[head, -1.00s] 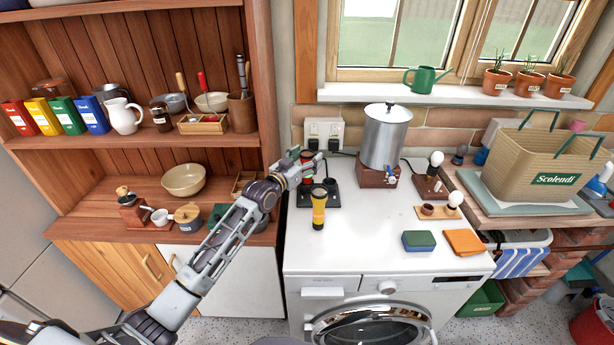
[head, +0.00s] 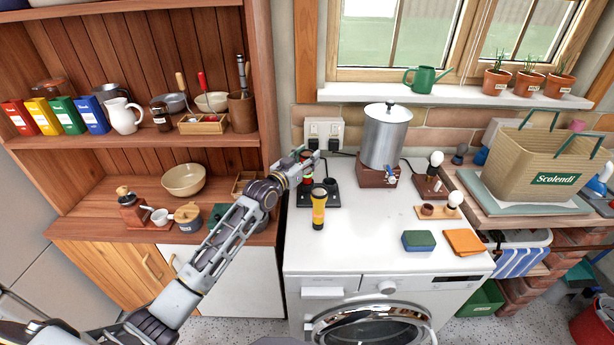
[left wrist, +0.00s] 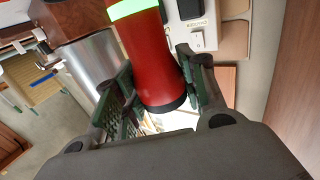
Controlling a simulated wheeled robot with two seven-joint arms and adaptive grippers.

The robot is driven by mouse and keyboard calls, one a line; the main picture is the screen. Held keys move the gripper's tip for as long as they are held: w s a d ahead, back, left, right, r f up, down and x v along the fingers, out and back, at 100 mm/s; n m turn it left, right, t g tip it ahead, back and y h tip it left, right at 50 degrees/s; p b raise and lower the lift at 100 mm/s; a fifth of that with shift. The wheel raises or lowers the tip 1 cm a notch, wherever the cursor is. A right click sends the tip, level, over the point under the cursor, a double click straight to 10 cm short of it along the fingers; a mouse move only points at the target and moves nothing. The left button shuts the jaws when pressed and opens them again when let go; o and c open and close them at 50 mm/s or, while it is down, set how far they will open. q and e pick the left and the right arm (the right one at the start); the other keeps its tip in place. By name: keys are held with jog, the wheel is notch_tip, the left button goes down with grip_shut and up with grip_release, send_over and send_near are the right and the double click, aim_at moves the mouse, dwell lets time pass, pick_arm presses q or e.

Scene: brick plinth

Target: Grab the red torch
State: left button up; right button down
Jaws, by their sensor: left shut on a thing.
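The red torch (left wrist: 150,62) fills the middle of the left wrist view. It has a bright green band and a black end. My left gripper (left wrist: 157,80) is shut on it, with one dark green finger pad on each side of the red body. In the head view my left gripper (head: 306,166) is at the black stand (head: 304,200) at the back left of the white worktop. There the gripper mostly hides the torch, and I cannot tell whether it touches the stand. My right gripper is not in view.
A yellow torch (head: 319,207) stands upright just in front of the stand. A silver urn (head: 386,137) is to the right. The wall socket (head: 325,133) is behind. A sponge (head: 419,241) and orange cloth (head: 464,242) lie at front right. The worktop's front left is clear.

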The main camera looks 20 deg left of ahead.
pick_arm(q)
jog(key=shift+c, duration=1.2)
grip_shut()
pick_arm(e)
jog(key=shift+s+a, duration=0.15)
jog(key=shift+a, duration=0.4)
pick_arm(q)
jog(key=shift+r, duration=0.1)
jog(key=shift+r, duration=0.8)
notch_tip(320, 180, up, 7)
jog(key=shift+f, duration=0.1)
jog(key=shift+r, duration=0.75)
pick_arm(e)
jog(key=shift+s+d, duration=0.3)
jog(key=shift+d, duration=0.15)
